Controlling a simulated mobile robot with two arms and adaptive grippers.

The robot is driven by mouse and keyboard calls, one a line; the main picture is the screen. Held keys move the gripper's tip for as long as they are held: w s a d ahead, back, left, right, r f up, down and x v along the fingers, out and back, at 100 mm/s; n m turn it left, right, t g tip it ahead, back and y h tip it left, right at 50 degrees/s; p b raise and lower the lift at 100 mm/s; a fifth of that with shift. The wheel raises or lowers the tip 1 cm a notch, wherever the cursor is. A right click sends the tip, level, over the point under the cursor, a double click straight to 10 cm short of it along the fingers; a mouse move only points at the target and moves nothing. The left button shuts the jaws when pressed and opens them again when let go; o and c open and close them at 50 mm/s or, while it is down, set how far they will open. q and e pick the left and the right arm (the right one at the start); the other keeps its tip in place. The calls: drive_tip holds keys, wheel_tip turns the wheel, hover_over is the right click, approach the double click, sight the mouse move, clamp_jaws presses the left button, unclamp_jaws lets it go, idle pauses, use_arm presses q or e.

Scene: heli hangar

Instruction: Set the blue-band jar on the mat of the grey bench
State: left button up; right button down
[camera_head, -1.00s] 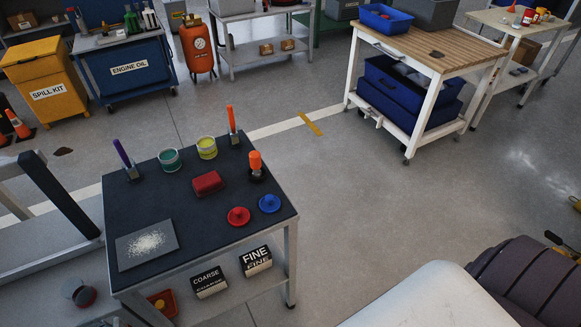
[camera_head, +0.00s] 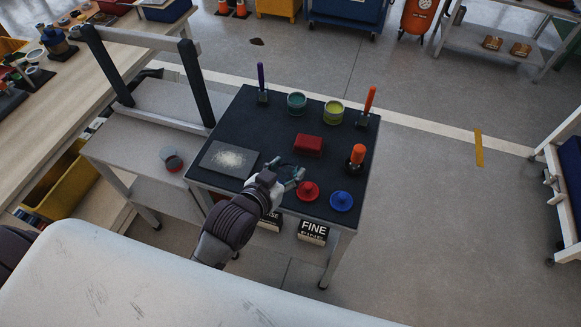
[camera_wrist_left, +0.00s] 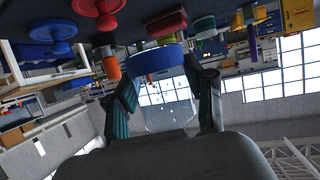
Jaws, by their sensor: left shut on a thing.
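The clear jar with a blue band (camera_wrist_left: 158,62) is between the fingers of my left gripper (camera_wrist_left: 165,104) in the left wrist view, which looks upside down. The fingers press on its sides. In the head view my left gripper (camera_head: 284,172) is over the front part of the dark mat (camera_head: 262,125) on the grey bench (camera_head: 345,240), between the powder plate and the red lid. The jar is hardly visible there. I cannot tell whether it touches the mat. My right gripper is not in view.
Near the gripper are a powder-covered plate (camera_head: 229,158), a red lid (camera_head: 308,191), a blue lid (camera_head: 342,201) and a red block (camera_head: 308,145). An orange-handled tool (camera_head: 356,157), two tins and two upright handles stand on the mat. A frame (camera_head: 150,95) stands left.

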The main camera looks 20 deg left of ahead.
sight(287, 168)
use_arm(q)
drive_tip(key=w+f, duration=0.1)
drive_tip(key=w, duration=0.1)
drive_tip(key=w+a+f, duration=0.1)
drive_tip(key=w+f, duration=0.1)
drive_tip(key=w, duration=0.1)
drive_tip(key=shift+w+a+f, duration=0.25)
drive_tip(key=shift+w, duration=0.05)
drive_tip(key=shift+f, duration=1.95)
drive_tip(key=shift+f, duration=0.1)
drive_tip(key=o, duration=1.2)
drive_tip(key=shift+s+r, duration=0.1)
drive_tip(key=shift+r, duration=0.1)
drive_tip(key=v, duration=1.2)
drive_tip(key=shift+f, duration=0.1)
